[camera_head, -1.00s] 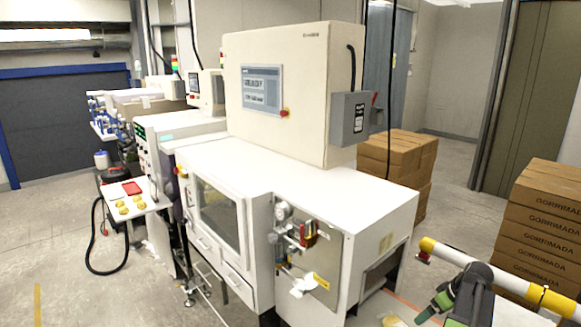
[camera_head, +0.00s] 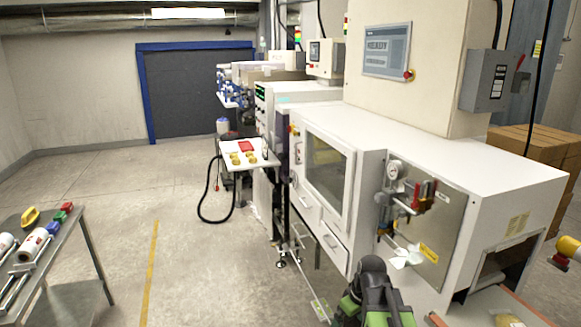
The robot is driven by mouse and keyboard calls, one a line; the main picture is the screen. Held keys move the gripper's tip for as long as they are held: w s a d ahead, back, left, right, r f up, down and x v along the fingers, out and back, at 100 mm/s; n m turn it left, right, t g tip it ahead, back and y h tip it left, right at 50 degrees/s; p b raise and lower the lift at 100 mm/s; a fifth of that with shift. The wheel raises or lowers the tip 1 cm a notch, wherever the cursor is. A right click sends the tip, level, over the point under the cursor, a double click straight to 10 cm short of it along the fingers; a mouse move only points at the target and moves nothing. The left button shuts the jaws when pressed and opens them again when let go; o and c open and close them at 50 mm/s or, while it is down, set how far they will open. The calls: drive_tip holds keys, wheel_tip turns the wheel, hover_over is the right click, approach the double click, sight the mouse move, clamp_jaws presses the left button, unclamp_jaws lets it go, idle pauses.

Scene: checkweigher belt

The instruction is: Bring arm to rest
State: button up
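My gripper (camera_head: 372,300), dark grey with green parts, is at the bottom edge of the head view, a little right of the middle. It is partly cut off by the frame and seen from behind, so I cannot tell whether it is open or shut. It appears in front of the white checkweigher cabinet (camera_head: 450,165). I see nothing held in it, though its front is hidden.
A metal table (camera_head: 85,262) with a white roll (camera_head: 32,246) and a yellow item (camera_head: 30,217) stands at left. A small white tray (camera_head: 262,161) with yellow items projects from the machine line. Cartons (camera_head: 535,145) stand at right.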

drive_tip(key=s+a+f+m+g+h, duration=0.1)
drive_tip(key=s+a+f+m, duration=0.1)
drive_tip(key=s+m, duration=0.3)
drive_tip(key=shift+s+m+h+b, duration=0.3)
drive_tip(key=shift+s+m, duration=0.05)
drive_tip(key=shift+m, duration=0.55)
drive_tip(key=shift+a+f, duration=0.1)
